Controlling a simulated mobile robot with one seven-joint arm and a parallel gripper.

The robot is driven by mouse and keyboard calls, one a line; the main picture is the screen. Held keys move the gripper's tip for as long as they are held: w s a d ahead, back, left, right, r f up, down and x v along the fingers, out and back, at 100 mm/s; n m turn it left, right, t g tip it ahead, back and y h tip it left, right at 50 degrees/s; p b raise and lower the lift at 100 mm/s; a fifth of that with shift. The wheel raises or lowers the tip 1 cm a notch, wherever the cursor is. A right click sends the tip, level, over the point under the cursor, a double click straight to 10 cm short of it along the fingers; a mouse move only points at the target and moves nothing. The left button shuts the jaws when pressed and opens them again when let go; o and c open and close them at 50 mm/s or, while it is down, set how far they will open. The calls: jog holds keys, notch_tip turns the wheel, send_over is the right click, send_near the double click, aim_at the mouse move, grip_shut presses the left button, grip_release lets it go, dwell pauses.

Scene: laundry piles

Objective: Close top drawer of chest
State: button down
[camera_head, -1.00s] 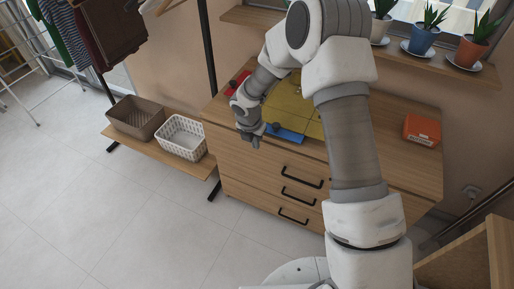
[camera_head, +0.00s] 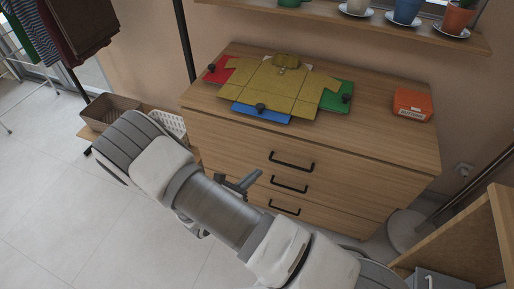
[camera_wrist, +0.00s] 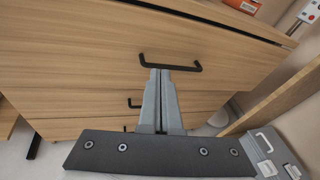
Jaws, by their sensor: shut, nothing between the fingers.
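The wooden chest (camera_head: 330,134) has drawers with black bar handles. Its top drawer (camera_head: 235,139) has its handle (camera_head: 292,161) near the middle of the front. My gripper (camera_head: 254,176) is in front of the chest, left of and below the top handle in the head view. In the wrist view, my gripper (camera_wrist: 161,73) is shut and empty. Its fingertips appear just below the handle (camera_wrist: 170,66); I cannot tell whether they touch it. A lower handle (camera_wrist: 134,104) is partly hidden by the fingers.
A yellow shirt (camera_head: 278,84) lies on a coloured folding board (camera_head: 262,111) on the chest top, with an orange box (camera_head: 412,103) to the right. A wooden shelf unit (camera_head: 465,232) stands at the right. Baskets (camera_head: 108,111) are at the left. The floor in front is open.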

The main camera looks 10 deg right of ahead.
jog(key=a+n+t+y+b, duration=0.1)
jog(key=a+t+y, duration=0.1)
jog(key=a+t, duration=0.25)
jog(key=b, duration=0.3)
send_near(260, 135)
jog(key=shift+y, duration=0.3)
jog(key=x, duration=0.5)
jog(key=shift+d, duration=0.35)
jog(key=shift+x, duration=0.8)
jog(key=shift+w+r, duration=0.1)
